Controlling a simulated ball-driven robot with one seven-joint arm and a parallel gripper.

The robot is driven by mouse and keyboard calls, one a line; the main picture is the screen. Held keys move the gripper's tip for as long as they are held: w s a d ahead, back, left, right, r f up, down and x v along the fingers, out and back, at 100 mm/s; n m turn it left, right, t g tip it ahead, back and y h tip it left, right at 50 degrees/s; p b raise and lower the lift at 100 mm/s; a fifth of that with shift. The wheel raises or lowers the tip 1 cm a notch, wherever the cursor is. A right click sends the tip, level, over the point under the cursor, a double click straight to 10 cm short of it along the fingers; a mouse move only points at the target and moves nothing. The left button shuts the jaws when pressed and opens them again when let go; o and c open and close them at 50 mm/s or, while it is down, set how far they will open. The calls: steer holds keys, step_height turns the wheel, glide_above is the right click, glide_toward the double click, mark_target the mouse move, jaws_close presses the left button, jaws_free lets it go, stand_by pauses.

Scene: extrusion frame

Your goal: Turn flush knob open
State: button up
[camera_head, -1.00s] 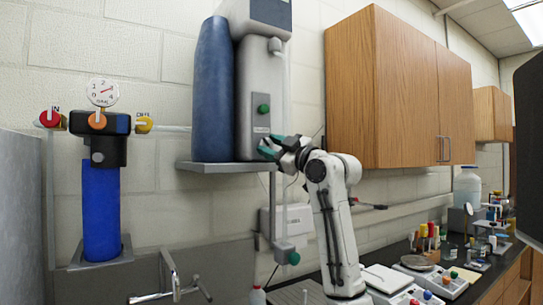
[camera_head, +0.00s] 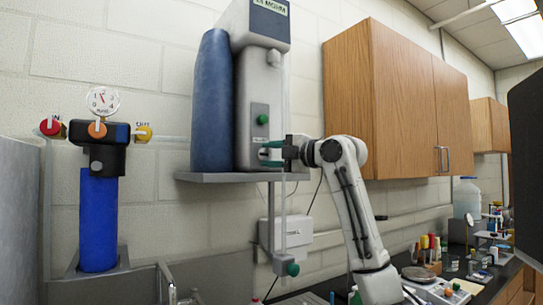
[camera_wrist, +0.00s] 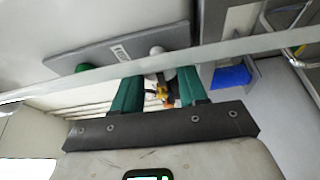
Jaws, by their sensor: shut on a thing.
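The tall grey water purifier unit (camera_head: 262,85) stands on a wall shelf beside a blue cylinder. A grey panel on its front carries a green knob (camera_head: 262,119). The panel also shows in the wrist view (camera_wrist: 95,58), with its label. My gripper (camera_head: 266,153) is at the lower part of this panel, below the green knob. Its teal fingers, apart in the wrist view, are shut on a small pale knob (camera_wrist: 157,52), mostly hidden by them. No lettering names this knob. A second green knob (camera_head: 292,269) sits low on a vertical pipe.
A clear vertical tube (camera_head: 284,150) runs close by my gripper and crosses the wrist view. The shelf (camera_head: 225,177) lies just below. A wooden cabinet (camera_head: 390,100) hangs to the right. A blue filter (camera_head: 98,215) with valves stands left.

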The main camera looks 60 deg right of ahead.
steer(key=shift+w+a+f+n, duration=0.1)
steer(key=shift+n, duration=0.3)
steer(key=o, duration=1)
steer(key=s+a+b, duration=0.1)
steer(key=s+b, duration=0.2)
steer(key=s, duration=0.7)
steer(key=shift+s+a, duration=0.35)
steer(key=shift+s, duration=0.05)
